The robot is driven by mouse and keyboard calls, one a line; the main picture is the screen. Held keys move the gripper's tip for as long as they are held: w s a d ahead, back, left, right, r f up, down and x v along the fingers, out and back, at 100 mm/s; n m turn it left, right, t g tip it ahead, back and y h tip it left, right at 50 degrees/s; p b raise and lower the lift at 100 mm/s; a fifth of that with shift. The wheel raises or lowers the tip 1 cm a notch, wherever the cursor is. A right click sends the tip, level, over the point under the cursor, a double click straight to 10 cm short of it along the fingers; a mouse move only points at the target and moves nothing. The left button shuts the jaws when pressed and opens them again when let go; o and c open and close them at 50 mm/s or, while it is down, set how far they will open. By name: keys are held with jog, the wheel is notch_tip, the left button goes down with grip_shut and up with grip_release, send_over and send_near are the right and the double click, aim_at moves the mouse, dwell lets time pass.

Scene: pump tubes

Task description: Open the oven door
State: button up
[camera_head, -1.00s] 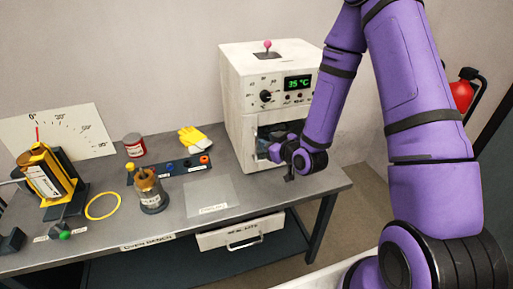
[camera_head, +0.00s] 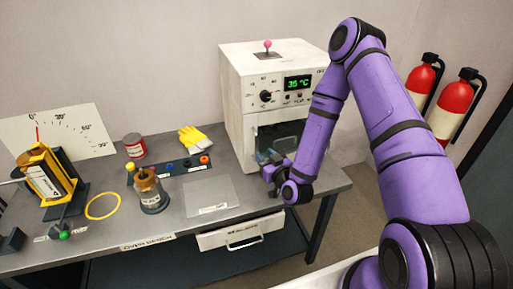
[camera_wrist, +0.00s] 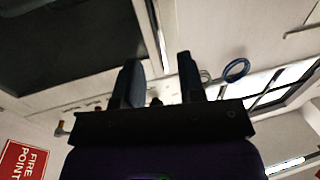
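The white oven (camera_head: 238,105) stands at the right end of the grey bench, with a green 35 °C display and a dial on its front. Its door has a dark glass window (camera_head: 283,137) and looks shut, though my arm hides its right and lower parts. My gripper (camera_head: 270,168) is low in front of the door. In the wrist view my gripper (camera_wrist: 160,72) has two dark fingers standing apart, with nothing clearly held between them. A dark glass panel (camera_wrist: 60,40) with a pale frame fills the upper left there. I cannot make out a door handle.
A clear sheet (camera_head: 208,192), a yellow glove (camera_head: 195,138), a dark socket strip (camera_head: 180,168), a brown-topped pot (camera_head: 150,190) and a red tin (camera_head: 134,146) are left of the oven. A drawer (camera_head: 240,232) is below the bench. Fire extinguishers (camera_head: 455,105) stand at right.

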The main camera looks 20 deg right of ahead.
aim_at(257, 148)
jog(key=shift+w+a, duration=0.2)
jog(key=shift+w, duration=0.8)
jog(key=shift+w+a, duration=0.2)
jog(key=shift+w, duration=0.8)
jog(key=shift+w+a, duration=0.2)
jog(key=shift+w, duration=0.8)
grip_shut()
